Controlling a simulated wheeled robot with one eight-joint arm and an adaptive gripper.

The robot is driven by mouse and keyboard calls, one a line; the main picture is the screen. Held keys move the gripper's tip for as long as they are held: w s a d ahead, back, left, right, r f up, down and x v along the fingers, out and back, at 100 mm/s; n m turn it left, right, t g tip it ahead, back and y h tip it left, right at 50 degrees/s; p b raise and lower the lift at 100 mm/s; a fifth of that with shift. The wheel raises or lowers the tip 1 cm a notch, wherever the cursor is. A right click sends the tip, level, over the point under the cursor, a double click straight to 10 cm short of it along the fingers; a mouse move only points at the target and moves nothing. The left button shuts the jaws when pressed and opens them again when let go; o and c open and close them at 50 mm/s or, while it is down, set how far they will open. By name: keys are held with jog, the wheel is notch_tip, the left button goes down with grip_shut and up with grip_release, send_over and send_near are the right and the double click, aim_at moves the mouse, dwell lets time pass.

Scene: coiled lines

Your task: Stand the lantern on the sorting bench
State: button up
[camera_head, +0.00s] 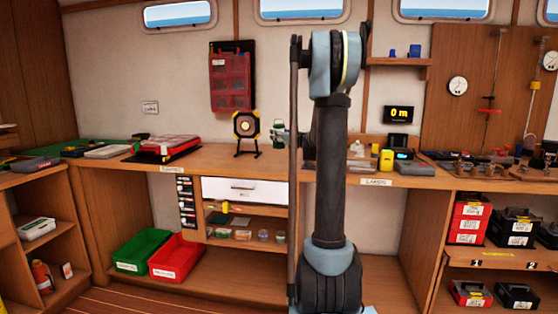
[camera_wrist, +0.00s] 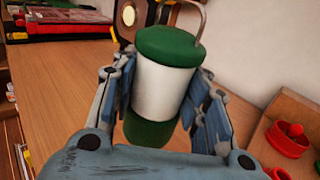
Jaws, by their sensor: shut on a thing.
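The lantern (camera_wrist: 163,88) has a green cap, a white body, a green base and a grey wire handle. My gripper (camera_wrist: 165,95) is shut on it, with one finger on each side of the white body. The lantern looks upright or slightly tilted above the wooden bench top (camera_wrist: 60,75); whether its base touches the wood cannot be told. In the head view, the lantern (camera_head: 277,134) shows as a small green and white shape over the bench (camera_head: 220,160), left of my arm. My gripper is mostly hidden there behind my arm.
A framed black and yellow object (camera_head: 246,125) stands at the back of the bench. A red-lidded case (camera_head: 170,146) lies to its left. In the wrist view, a red round part (camera_wrist: 288,138) and a wooden box edge (camera_wrist: 290,108) are at right. Bare wood lies left of the lantern.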

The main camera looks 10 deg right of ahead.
notch_tip(320, 180, down, 8)
jog(key=shift+d+f, duration=0.1)
jog(key=shift+d, duration=0.05)
dwell(0.4)
jog(key=o, duration=1.2)
jog(key=shift+s, duration=0.1)
